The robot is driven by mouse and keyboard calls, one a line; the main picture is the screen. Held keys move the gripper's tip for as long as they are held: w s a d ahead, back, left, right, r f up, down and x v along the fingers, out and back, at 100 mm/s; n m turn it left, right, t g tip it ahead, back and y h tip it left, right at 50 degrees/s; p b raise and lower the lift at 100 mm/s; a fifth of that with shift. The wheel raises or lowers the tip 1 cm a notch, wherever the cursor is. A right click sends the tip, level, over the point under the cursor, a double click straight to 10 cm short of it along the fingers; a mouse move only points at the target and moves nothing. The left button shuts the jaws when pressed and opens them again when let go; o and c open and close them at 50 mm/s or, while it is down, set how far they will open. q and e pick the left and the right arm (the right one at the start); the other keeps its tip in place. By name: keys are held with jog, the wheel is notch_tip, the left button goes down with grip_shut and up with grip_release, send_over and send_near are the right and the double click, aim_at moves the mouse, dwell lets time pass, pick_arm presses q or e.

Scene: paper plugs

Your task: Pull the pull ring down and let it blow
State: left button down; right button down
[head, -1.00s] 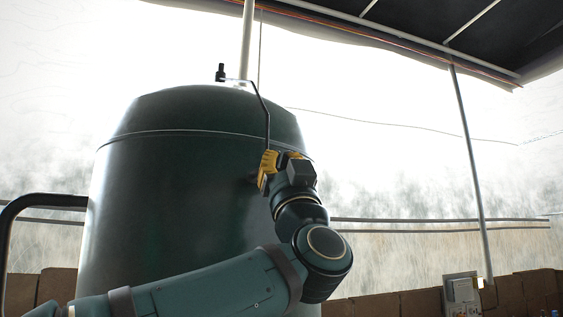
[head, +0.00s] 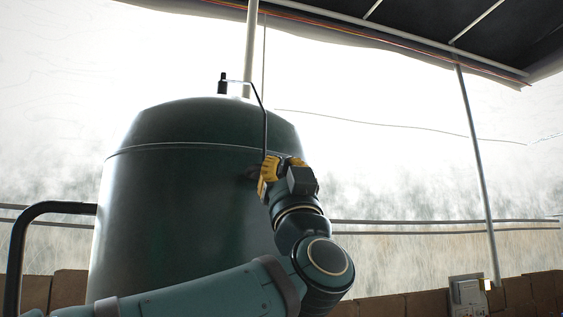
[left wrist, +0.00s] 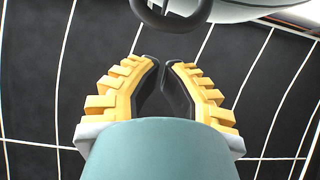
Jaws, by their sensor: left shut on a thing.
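The large dark green tank (head: 180,200) stands in the head view's left half. A thin dark rod (head: 265,125) bends over from a small black fitting (head: 223,83) at its top and hangs down along its right side. My left gripper (head: 265,178), with yellow fingers, is at the rod's lower end and is shut on the pull ring. In the left wrist view the dark pull ring (left wrist: 172,22) shows just above the fingertips (left wrist: 163,62); the exact contact is not clear. My right gripper is in neither view.
A black curved handle or pipe (head: 48,208) stands left of the tank. Open air lies right of my arm.

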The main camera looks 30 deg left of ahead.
pick_arm(q)
jog(key=b+v, duration=0.1)
jog(key=v, duration=0.4)
dwell(0.4)
